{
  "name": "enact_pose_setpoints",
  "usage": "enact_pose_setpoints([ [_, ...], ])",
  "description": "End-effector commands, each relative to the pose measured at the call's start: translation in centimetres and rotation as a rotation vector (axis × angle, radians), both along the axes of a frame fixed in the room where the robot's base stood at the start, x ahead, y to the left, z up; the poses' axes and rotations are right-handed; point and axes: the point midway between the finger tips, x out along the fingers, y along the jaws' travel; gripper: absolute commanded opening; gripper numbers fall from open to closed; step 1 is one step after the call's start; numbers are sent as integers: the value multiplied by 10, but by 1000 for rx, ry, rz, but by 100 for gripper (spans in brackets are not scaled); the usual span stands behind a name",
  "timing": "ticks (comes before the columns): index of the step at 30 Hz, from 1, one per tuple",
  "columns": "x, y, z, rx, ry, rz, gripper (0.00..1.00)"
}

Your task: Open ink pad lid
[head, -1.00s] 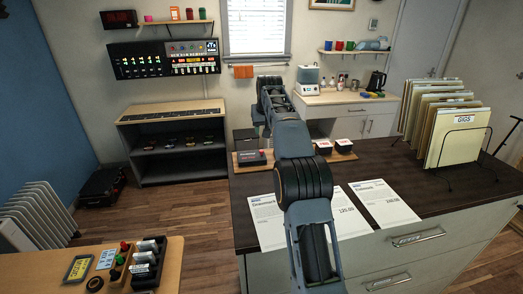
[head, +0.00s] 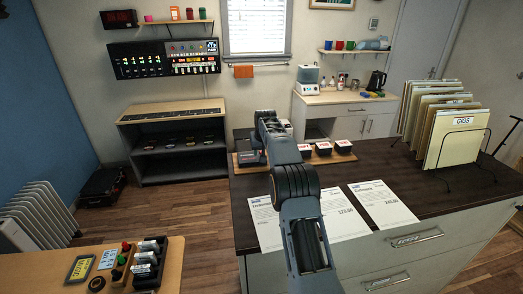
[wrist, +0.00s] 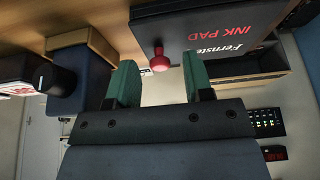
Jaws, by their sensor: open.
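The ink pad (head: 249,157) is a dark flat case at the left end of the wooden tray in the head view, partly hidden by my arm. In the wrist view its dark lid (wrist: 205,28) fills the top right, with its lettering upside down. A small red knob (wrist: 160,60) is at the lid's near edge. My gripper (wrist: 160,78) has its two green fingers apart, one on each side of the red knob in the picture. Nothing is held. I cannot tell whether the fingers touch the knob. The lid looks shut.
The wooden tray (head: 284,158) also bears several dark blocks with white-and-red labels (head: 323,147), right of my arm. A blue block (wrist: 75,82) shows left of the fingers in the wrist view. Price sheets (head: 384,205) and a folder rack (head: 452,150) are on the counter.

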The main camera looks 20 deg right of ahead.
Motion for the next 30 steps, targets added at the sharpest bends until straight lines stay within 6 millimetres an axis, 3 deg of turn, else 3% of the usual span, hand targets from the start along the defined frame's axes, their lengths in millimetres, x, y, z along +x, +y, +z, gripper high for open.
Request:
enact_pose_setpoints([
  [8,0,0,0,0,-1,0,45],
  [22,0,0,0,0,-1,0,0],
  [30,0,0,0,0,-1,0,0],
])
